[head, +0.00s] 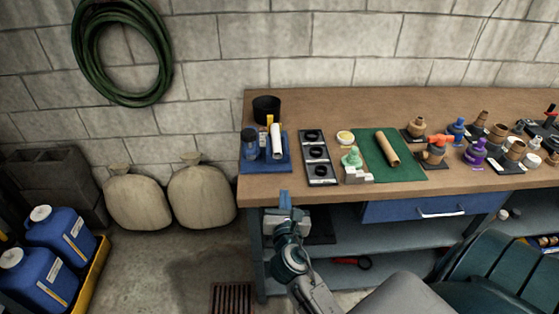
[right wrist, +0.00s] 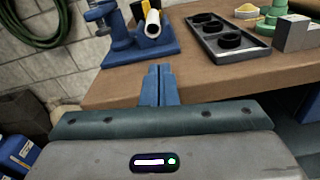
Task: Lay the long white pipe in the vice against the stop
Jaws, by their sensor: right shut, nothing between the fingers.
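The white pipe (head: 276,141) lies at the blue vice (head: 251,165) on the bench's left end, roughly level. In the right wrist view its open end (right wrist: 152,30) faces me, and the vice (right wrist: 165,48) is under and beside it. A yellow piece (head: 270,119) stands near the pipe's far end; whether it touches the pipe I cannot tell. My right gripper (head: 285,196) is shut and empty, in front of the bench edge and apart from the pipe. Its closed fingers (right wrist: 161,72) point at the bench. My left gripper is not in view.
A black tray with rings (head: 319,172) lies right of the vice. Beyond it is a green mat (head: 408,168) with a tan tube (head: 387,148). A black pot (head: 266,106) stands behind the vice. Several fittings crowd the bench's right side.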

